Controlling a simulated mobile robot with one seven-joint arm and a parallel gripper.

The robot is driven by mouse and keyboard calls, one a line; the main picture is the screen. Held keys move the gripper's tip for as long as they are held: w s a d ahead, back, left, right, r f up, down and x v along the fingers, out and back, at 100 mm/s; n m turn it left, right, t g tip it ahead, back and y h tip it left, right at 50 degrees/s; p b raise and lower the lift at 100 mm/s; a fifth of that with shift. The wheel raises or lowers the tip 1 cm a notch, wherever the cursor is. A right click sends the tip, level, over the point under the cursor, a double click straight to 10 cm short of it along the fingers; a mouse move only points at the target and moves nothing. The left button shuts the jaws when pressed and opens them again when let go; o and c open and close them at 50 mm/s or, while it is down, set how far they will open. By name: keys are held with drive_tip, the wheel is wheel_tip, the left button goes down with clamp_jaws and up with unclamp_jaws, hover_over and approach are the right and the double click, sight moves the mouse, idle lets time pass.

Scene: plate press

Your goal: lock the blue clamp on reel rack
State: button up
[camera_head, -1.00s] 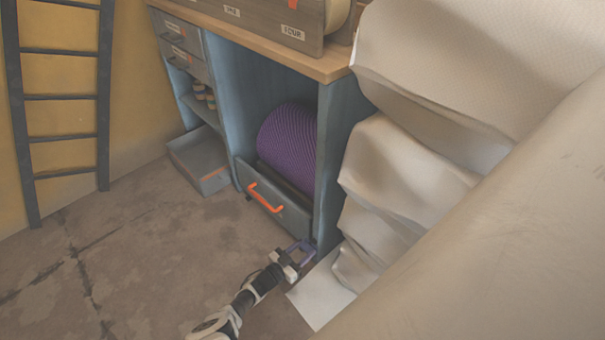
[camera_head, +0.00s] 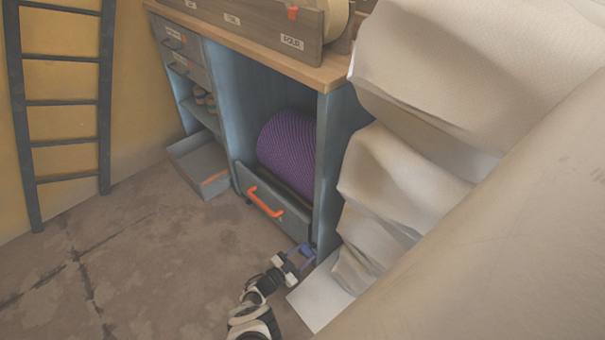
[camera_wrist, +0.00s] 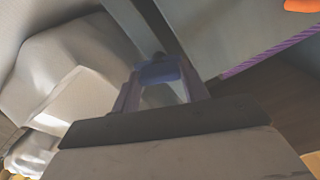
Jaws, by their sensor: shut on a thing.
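The reel rack is the low grey pull-out front (camera_head: 272,205) with an orange handle (camera_head: 264,202), holding a purple ribbed reel (camera_head: 289,150) in the blue-grey cabinet. My gripper (camera_head: 301,254) is low at the rack's right front corner, by the cabinet's right post. In the wrist view, my gripper (camera_wrist: 158,84) has its two purple fingers on either side of the small blue clamp (camera_wrist: 157,73) and is shut on it. The clamp is close to the cabinet's edge. In the head view the fingers and clamp blend together, so the clamp's exact angle is unclear.
Large pale draped sheets (camera_head: 405,185) hang close on the right of the gripper, with a white sheet (camera_head: 318,297) on the floor below. The floor (camera_head: 150,260) in front is clear.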

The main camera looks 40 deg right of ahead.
drive_tip(key=shift+w+r, duration=0.15)
drive_tip(key=o, duration=0.8)
drive_tip(key=shift+o, duration=0.9)
drive_tip(key=shift+a, duration=0.1)
drive_tip(key=s+a+p, duration=0.1)
drive_tip(key=a+p, duration=0.2)
drive_tip(key=a, duration=1)
drive_tip(key=shift+s+a, duration=0.15)
drive_tip(key=shift+a, duration=0.25)
